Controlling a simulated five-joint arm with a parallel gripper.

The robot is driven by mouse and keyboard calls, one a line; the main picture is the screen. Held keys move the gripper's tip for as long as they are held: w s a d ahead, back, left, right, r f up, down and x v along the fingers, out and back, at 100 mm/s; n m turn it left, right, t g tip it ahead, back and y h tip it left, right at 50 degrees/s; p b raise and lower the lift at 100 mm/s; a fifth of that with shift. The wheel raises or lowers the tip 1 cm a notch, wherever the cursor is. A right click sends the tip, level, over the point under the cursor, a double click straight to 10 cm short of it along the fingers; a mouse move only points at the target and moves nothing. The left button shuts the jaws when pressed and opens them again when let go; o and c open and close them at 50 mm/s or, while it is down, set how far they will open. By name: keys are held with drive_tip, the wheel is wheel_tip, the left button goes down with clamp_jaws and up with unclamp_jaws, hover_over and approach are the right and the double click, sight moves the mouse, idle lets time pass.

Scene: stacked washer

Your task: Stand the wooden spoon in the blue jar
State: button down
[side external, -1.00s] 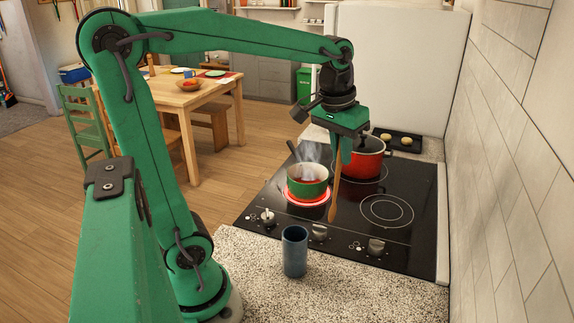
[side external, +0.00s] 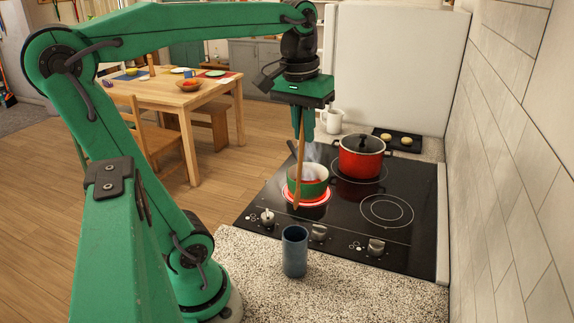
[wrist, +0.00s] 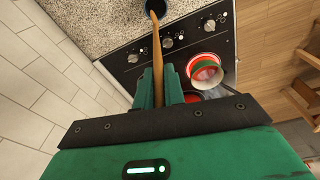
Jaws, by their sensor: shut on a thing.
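The wooden spoon (side external: 300,165) hangs nearly upright, tilted slightly, from my gripper (side external: 303,132), which is shut on its upper part. Its lower end shows in front of the green pot in the side view and is in the air. The blue jar (side external: 295,254) stands upright on the speckled counter, nearer the camera and below the spoon's lower end. In the wrist view the spoon (wrist: 158,58) runs from between my fingers toward the jar (wrist: 156,8), which is cut off by the top edge. The spoon is outside the jar.
A steaming green pot (side external: 313,189) sits on a glowing ring of the black cooktop (side external: 345,220). A lidded red pot (side external: 360,162) stands behind it. A white mug (side external: 332,121) and a dark tray (side external: 384,135) are at the back. Counter (side external: 350,290) right of the jar is clear.

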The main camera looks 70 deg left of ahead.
sight(299, 171)
wheel_tip(299, 171, down, 12)
drive_tip(key=shift+f, duration=2.55)
drive_tip(key=c, duration=1.5)
unclamp_jaws()
drive_tip(key=shift+s+d+r, duration=0.1)
drive_tip(key=shift+s+r, duration=0.1)
drive_tip(key=shift+r, duration=1.65)
drive_tip(key=shift+s+r, duration=0.2)
drive_tip(key=shift+r, duration=1.65)
